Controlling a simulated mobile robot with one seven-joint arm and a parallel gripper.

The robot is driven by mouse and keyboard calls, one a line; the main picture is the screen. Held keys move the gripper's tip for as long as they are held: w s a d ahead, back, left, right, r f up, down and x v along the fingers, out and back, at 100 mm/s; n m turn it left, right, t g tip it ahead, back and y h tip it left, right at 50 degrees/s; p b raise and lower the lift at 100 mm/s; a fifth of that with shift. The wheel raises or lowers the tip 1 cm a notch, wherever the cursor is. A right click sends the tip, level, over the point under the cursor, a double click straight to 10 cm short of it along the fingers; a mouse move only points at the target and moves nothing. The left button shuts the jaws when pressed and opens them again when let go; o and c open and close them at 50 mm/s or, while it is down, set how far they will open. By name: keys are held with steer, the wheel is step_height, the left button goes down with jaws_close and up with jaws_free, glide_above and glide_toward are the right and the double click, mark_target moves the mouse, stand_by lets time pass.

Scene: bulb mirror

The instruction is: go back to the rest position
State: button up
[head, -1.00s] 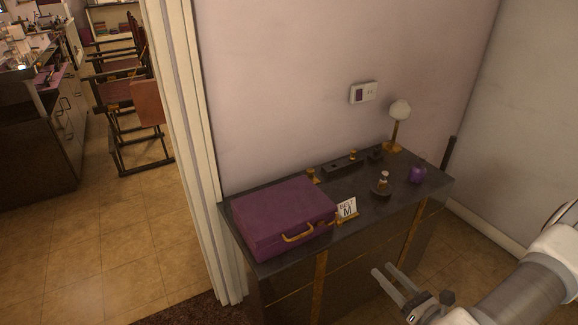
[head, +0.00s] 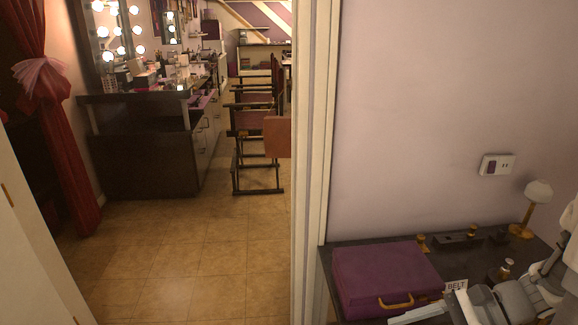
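My gripper (head: 440,309) is at the lower right of the head view, in front of the dark dresser. It is seen partly and cut by the bottom edge, so whether its fingers are apart is unclear. No object shows in it. My arm (head: 520,300) comes in from the right edge and covers part of the dresser top.
A doorway at left opens on tiled floor (head: 190,255), a vanity (head: 145,150) and chairs (head: 258,135).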

steer(key=s+a+r+n+t+h, duration=0.2)
steer(key=a+r+n+h, duration=0.2)
steer(key=r+n+h, duration=0.4)
steer(key=s+a+r+n+t+h, duration=0.1)
steer(key=s+a+r+n+h, duration=0.25)
steer(key=n, duration=0.65)
step_height(320, 180, up, 16)
steer(key=w+p, duration=0.1)
steer(key=p, duration=1.2)
steer(key=shift+w+a+r+p, duration=0.15)
steer(key=shift+w+a+p, duration=0.1)
steer(key=shift+p, duration=0.15)
